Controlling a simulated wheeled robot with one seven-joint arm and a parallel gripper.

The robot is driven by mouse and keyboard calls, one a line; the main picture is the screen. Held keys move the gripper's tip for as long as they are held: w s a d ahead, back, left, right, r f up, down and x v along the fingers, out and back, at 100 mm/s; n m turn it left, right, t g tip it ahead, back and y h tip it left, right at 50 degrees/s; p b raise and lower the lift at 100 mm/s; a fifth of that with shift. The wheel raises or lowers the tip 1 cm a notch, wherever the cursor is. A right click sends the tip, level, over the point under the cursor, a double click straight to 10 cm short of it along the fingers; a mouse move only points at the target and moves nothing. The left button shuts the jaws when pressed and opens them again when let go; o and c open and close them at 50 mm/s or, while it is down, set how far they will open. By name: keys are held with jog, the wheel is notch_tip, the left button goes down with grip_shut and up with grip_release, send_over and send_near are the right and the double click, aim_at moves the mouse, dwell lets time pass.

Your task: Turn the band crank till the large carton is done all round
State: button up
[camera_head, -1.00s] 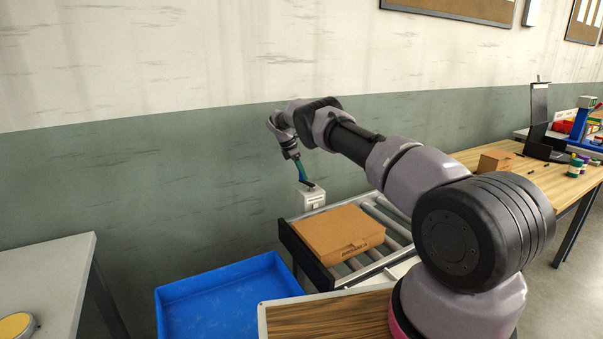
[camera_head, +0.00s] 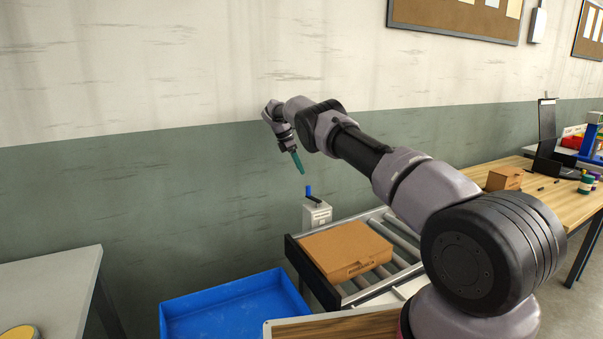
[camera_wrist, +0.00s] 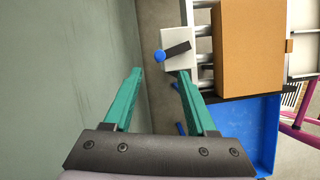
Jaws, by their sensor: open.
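The band crank (camera_head: 316,198) has a black arm and an upright blue knob on a pale box beside the wall. In the wrist view the blue knob (camera_wrist: 160,56) is just beyond the fingertips, with the crank's black arm pointing right from it. The large brown carton (camera_head: 346,248) lies on the roller conveyor, right of the crank; its plain top also shows in the wrist view (camera_wrist: 248,45). I cannot make out a band on it. My gripper (camera_head: 299,166), with teal fingers, is open and empty above the knob, apart from it. Its fingers also show in the wrist view (camera_wrist: 160,73).
A blue bin (camera_head: 222,303) stands below the conveyor's near-left end. The roller conveyor (camera_head: 397,238) runs back right. A wooden table (camera_head: 540,196) at right bears a smaller carton (camera_head: 504,179). A grey table (camera_head: 50,283) is at left. The wall is close behind the crank.

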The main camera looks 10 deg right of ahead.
jog(key=shift+d, duration=0.1)
jog(key=c, duration=0.7)
jog(key=shift+d+r, duration=0.1)
jog(key=shift+d, duration=0.15)
grip_shut()
jog(key=s+a+f+n+t, duration=0.1)
jog(key=s+a+n+t, duration=0.1)
jog(key=s+n+t, duration=0.3)
jog(key=s+a+f+n+t, duration=0.2)
jog(key=s+n, duration=0.4)
jog(key=s, duration=0.2)
send_near(307, 194)
notch_tip(307, 194, down, 4)
jog(key=shift+w+d, duration=0.55)
jog(key=shift+w, duration=0.25)
jog(key=shift+w+d, duration=0.55)
jog(key=shift+w, duration=0.25)
